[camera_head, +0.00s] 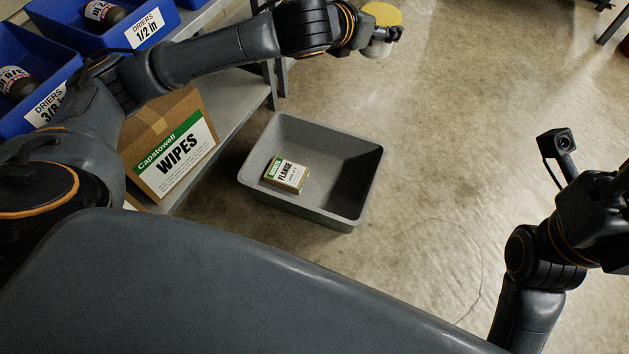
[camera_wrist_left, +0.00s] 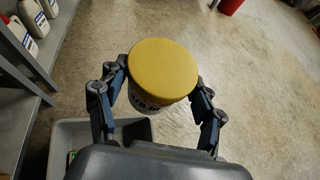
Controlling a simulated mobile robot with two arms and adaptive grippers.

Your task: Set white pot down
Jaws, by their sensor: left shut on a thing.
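The white pot (camera_head: 377,49) has a round yellow lid (camera_head: 382,14) and is held in the air at the top of the head view. My left gripper (camera_head: 384,34) is shut on it. In the left wrist view the pot (camera_wrist_left: 150,104) sits between the two fingers of my left gripper (camera_wrist_left: 160,88), with the yellow lid (camera_wrist_left: 163,68) facing the camera. Dark print shows on the white side, and the lid hides most of the body. My right arm is at the right edge of the head view, and its fingers cannot be made out.
A grey tote (camera_head: 360,180) stands on the floor, with a small flange box (camera_head: 286,174) inside. A shelf at left holds a wipes carton (camera_head: 172,145) and blue bins (camera_head: 60,75) labelled driers. Bottles (camera_wrist_left: 35,18) stand on shelving. The floor right of the tote is clear.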

